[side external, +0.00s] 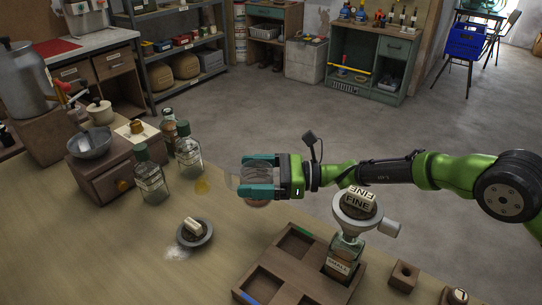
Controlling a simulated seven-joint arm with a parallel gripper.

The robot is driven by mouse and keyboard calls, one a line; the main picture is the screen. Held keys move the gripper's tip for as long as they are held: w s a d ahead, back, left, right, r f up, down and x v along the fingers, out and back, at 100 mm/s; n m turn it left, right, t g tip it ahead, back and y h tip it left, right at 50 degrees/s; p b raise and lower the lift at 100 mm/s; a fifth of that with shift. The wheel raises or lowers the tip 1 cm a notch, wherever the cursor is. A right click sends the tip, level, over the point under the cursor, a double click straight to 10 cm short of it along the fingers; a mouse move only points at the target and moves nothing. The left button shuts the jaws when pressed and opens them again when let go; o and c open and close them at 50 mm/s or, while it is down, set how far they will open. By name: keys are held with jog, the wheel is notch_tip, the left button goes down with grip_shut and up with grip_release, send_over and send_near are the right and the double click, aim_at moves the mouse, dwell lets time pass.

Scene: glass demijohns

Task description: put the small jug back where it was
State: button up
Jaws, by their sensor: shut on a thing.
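My gripper (257,177), with teal fingers, is at the middle of the side external view, reaching in from the right. It is shut on a clear greyish glass thing (256,173), which looks like the small jug. The glass lies between the fingers and sticks out a little to their left; much of it is hidden. It appears to be held above the table (215,270). A brownish round thing (257,204) shows just below the fingers, partly covered; I cannot tell what it is.
A divided wooden tray (262,262) stands in front; one compartment holds a labelled bottle (339,267) under a funnel (347,222) with FINE-marked pieces. Several green-topped bottles (151,180) stand left, near a wooden box (105,180) with a metal bowl (90,145). A dark dish (195,240) lies front left.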

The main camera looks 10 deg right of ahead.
jog(key=shift+a+r, duration=0.25)
jog(key=shift+r, duration=0.4)
jog(key=shift+g, duration=0.3)
jog(key=shift+f, duration=4.65)
jog(key=shift+f, duration=0.15)
jog(key=o, duration=0.9)
jog(key=shift+o, duration=0.2)
jog(key=d, duration=0.4)
jog(key=s+d, duration=0.1)
jog(key=d, duration=0.6)
jog(key=shift+s+d, duration=0.35)
jog(key=shift+d, duration=0.05)
